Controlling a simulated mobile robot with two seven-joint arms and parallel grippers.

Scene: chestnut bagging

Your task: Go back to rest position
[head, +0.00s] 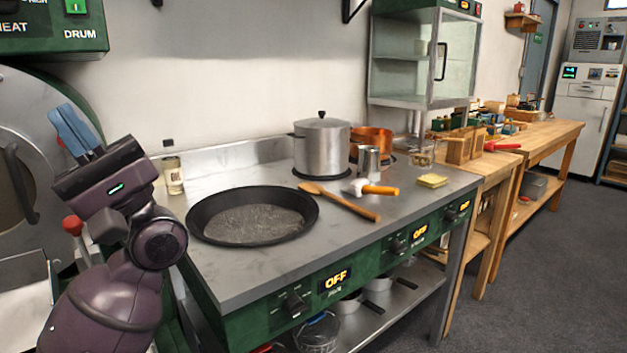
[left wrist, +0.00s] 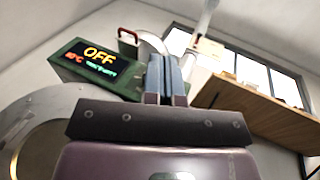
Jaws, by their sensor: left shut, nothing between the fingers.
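My left gripper (head: 75,128) is raised at the left of the head view, in front of the drum roaster (head: 28,180). Its blue fingers are together and empty, pointing up. In the left wrist view the closed fingers (left wrist: 166,72) stand in front of a green panel (left wrist: 95,70) that reads OFF. My right gripper is in neither view.
A steel stove counter (head: 245,285) holds a wide black pan (head: 252,215), a lidded pot (head: 322,145), a copper pot (head: 371,142), a wooden spoon (head: 340,200) and an oil bottle (head: 173,170). Wooden benches (head: 540,135) stand to the right. The floor (head: 560,270) there is clear.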

